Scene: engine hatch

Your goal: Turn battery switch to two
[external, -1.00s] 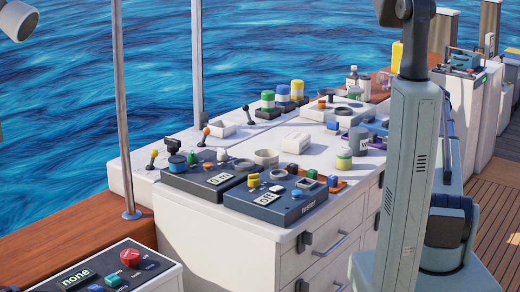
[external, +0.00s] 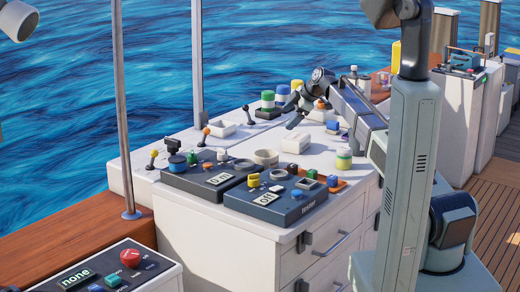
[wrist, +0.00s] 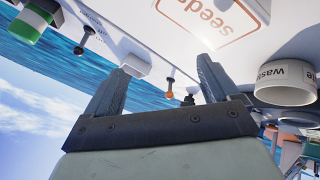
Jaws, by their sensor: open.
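A dark panel (external: 95,278) at the lower left has a lit display (external: 76,278) reading "none". On it is a round red knob (external: 130,258), which looks like the battery switch; its label is too small to read. My gripper (external: 288,112) is over the far part of the white counter, well away from the red knob. In the wrist view, my gripper (wrist: 162,66) has its two fingers spread apart with nothing between them. The red knob does not show in the wrist view.
A tall metal pole (external: 122,110) stands between the counter and the lower-left panel. A "Waste" cup (wrist: 285,83) shows in the wrist view.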

